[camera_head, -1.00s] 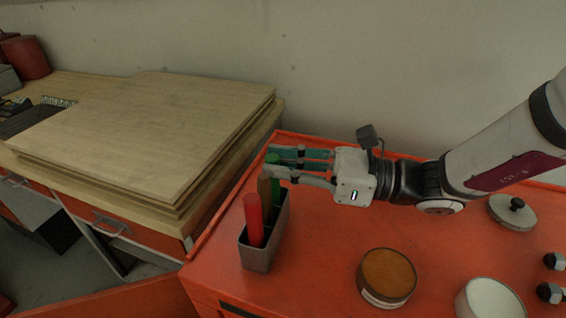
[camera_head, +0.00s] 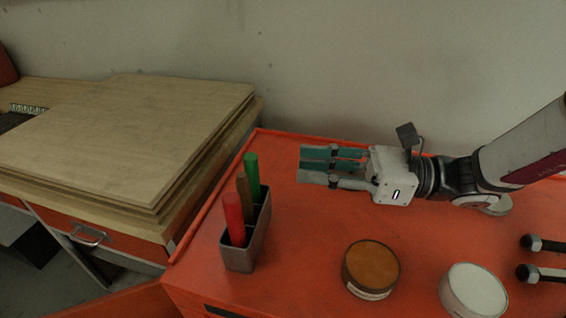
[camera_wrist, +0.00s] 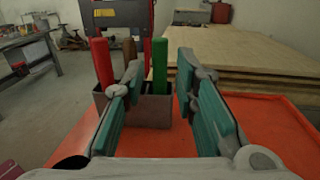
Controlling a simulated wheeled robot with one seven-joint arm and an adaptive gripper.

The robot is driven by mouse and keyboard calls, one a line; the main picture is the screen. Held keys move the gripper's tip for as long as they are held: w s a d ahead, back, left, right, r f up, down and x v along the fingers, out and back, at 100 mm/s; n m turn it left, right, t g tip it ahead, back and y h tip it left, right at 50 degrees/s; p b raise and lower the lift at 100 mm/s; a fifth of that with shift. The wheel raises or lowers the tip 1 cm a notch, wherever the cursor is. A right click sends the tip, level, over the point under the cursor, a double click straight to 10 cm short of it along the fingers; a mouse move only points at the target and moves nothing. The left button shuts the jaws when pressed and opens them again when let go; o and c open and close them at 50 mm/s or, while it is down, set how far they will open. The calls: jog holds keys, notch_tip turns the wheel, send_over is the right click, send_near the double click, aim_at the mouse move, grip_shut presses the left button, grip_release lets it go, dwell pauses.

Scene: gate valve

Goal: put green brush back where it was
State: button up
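The green brush (camera_head: 252,176) stands upright in the far end of a grey metal holder (camera_head: 246,245) on the orange surface. A red-handled brush (camera_head: 233,218) and a brown-handled one (camera_head: 243,193) stand in the same holder. My gripper (camera_head: 302,165) is to the right of the holder, apart from it, with its fingers spread and nothing between them. In the wrist view the green brush (camera_wrist: 160,65) shows ahead between the open fingers, with the holder (camera_wrist: 150,111) beyond the fingertips. The brushes' lower ends are hidden inside the holder.
An open tin of brown content (camera_head: 371,267) and a tin of white content (camera_head: 474,290) stand at the front right. Two dark-ended bolts (camera_head: 540,258) lie at the right edge. Stacked wooden boards (camera_head: 130,130) are at the left. The orange top between holder and gripper is clear.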

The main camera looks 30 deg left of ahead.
jog(key=v, duration=0.3)
jog(key=shift+w+d, duration=0.1)
jog(key=shift+d, duration=0.15)
jog(key=s+d+f+n+t+h, duration=0.1)
jog(key=s+d+n+t+h, duration=0.1)
jog(key=s+d+n+h, duration=0.4)
jog(key=s+d+n+t+h, duration=0.1)
jog(key=s+d+n+h, duration=0.15)
jog(key=d, duration=0.55)
jog(key=s+d+n+t+h, duration=0.1)
jog(key=d+t+h, duration=0.3)
jog(key=d, duration=0.5)
jog(key=s+d+n+t+h, duration=0.2)
jog(key=d+n+t+h, duration=0.1)
jog(key=d, duration=0.6)
jog(key=shift+s+d+r+t+h, duration=0.15)
jog(key=shift+s+d+t+h, duration=0.2)
jog(key=shift+t+h, duration=0.15)
jog(key=shift+r+n, duration=0.1)
jog(key=shift+n, duration=0.15)
